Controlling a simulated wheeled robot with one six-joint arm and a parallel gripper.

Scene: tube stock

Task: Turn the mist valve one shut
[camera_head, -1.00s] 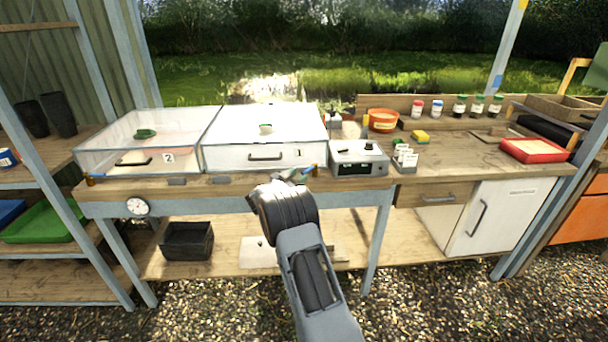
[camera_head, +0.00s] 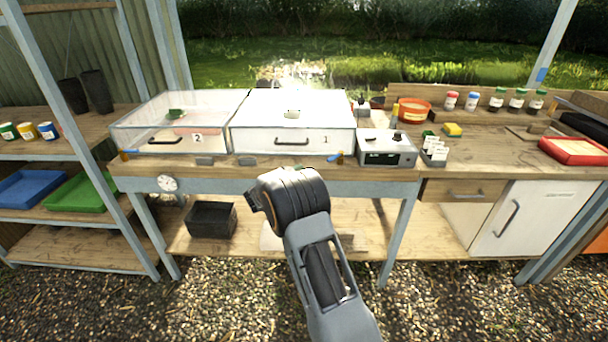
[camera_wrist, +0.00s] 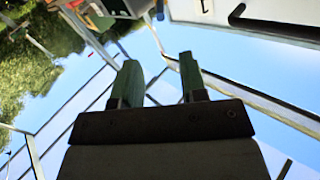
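A small valve with a blue lever and an orange end (camera_head: 337,158) sits on the bench's front edge, below the right end of the clear-lidded case marked 1 (camera_head: 290,141). Its exact lever angle is too small to tell. A similar small valve (camera_head: 128,155) is at the left end, by the case marked 2 (camera_head: 180,139). My gripper (camera_wrist: 157,80) shows two greenish fingers apart with nothing between them. In the head view my dark wrist hides the fingers, in front of the bench and left of the right-hand valve.
A grey control box (camera_head: 387,149) stands just right of the right-hand valve. Label cards (camera_head: 434,149) and an orange pot (camera_head: 412,111) are farther right. A black crate (camera_head: 211,219) sits on the lower shelf. Gravel in front of the bench is clear.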

